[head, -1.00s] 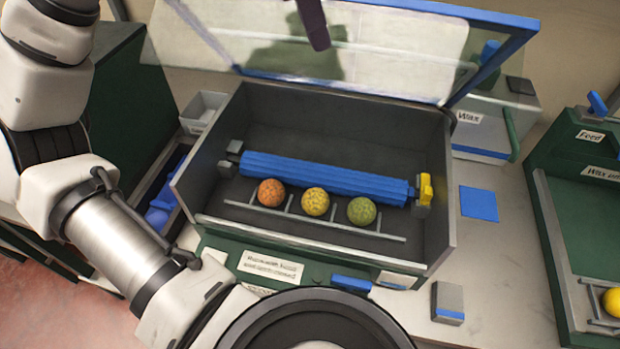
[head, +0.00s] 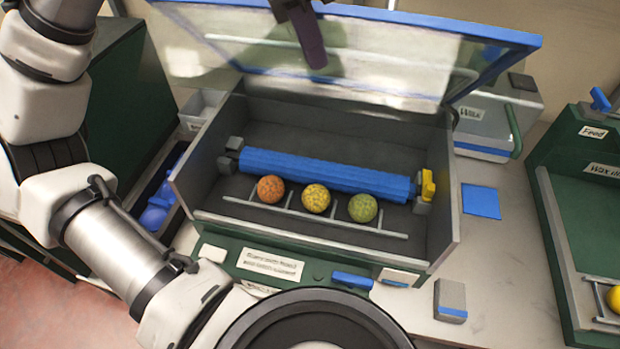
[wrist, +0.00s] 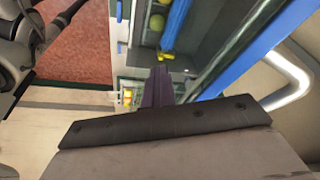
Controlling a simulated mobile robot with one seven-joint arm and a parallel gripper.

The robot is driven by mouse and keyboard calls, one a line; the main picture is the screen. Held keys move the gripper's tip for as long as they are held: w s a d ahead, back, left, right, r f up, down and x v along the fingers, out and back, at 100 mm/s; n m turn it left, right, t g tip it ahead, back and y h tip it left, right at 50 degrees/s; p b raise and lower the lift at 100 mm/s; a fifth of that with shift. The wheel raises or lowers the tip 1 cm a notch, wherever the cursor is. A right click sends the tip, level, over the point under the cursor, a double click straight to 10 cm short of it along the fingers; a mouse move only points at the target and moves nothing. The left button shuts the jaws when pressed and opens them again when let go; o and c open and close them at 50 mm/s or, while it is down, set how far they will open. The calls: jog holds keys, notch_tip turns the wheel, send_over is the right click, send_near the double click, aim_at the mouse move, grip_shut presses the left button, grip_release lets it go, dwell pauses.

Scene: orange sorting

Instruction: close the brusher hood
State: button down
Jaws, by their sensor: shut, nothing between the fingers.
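The brusher hood is a clear panel in a blue frame (head: 450,27), tilted open above the grey brusher box (head: 215,135). In the wrist view its blue edge (wrist: 250,50) runs diagonally at the right, beside a pale curved bar (wrist: 292,78). My gripper (head: 316,62) hangs at the top middle of the head view, overlapping the hood's upper edge; I cannot tell if it touches. Its dark fingers (wrist: 161,72) are shut and empty in the wrist view. The box holds a blue roller brush (head: 320,172) and orange (head: 271,189), yellow (head: 316,198) and green (head: 362,208) fruits.
A yellow block (head: 427,186) sits at the roller's right end. A green feed tray (head: 560,240) stands at the right, and a small grey bin (head: 196,108) at the left. My arm fills the left and lower front.

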aim_at(310, 70)
jog(key=shift+w+d+f, duration=0.15)
jog(key=shift+w+f, duration=0.65)
jog(key=shift+f, duration=0.05)
jog(key=shift+s+a+f+b, duration=0.2)
jog(key=shift+f+b, duration=0.15)
jog(key=shift+f, duration=0.25)
jog(key=shift+s+a+f+b, duration=0.15)
jog(key=shift+f+b, duration=0.15)
jog(key=shift+f, duration=0.3)
jog(key=shift+d, duration=0.1)
jog(key=r+p, duration=0.1)
jog(key=s+r+p, duration=0.1)
jog(key=shift+s+d+r+p, duration=0.1)
jog(key=shift+d+r+p, duration=0.1)
jog(key=shift+p, duration=0.2)
jog(key=p+v, duration=0.2)
jog(key=p, duration=0.1)
jog(key=shift+s+d, duration=0.1)
jog(key=shift+d, duration=0.1)
jog(key=shift+s+a+r, duration=0.1)
jog(key=shift+s+a, duration=0.05)
jog(key=shift+s, duration=0.1)
jog(key=shift+s, duration=0.15)
